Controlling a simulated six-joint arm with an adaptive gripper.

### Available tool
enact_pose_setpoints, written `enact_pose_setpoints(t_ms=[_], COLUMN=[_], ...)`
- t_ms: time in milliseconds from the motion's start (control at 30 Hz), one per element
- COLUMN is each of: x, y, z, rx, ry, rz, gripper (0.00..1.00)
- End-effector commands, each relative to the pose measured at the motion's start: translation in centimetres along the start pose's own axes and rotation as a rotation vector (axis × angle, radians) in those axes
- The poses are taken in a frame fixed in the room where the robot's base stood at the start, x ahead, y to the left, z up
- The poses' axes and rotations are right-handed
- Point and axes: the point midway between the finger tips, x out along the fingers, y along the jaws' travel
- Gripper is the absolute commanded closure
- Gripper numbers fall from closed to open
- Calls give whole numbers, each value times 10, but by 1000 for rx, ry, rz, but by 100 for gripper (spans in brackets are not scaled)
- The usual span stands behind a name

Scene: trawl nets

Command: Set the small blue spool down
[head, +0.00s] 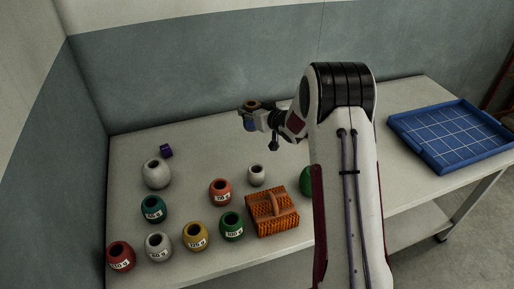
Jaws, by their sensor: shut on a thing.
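My gripper (256,114) is above the back part of the table, left of the raised arm. It is shut on a small spool (249,126) with a brown top and a blue side below it. The spool looks roughly upright and held clear of the tabletop. The gripper's fingers hide part of it, and its exact height is hard to tell.
Several round, holed pots, some labelled, such as the red one (121,256) and the large white one (156,174), stand at left. A blue gridded tray (437,164) is at right.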

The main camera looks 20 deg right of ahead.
Motion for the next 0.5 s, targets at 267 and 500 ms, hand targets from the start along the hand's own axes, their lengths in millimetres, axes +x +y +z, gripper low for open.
enact_pose_setpoints(t_ms=[267,500], x=[-5,-5], y=[21,21], z=[2,2], rx=[12,10], ry=[-3,-3], rz=[47,46], gripper=[84,84])
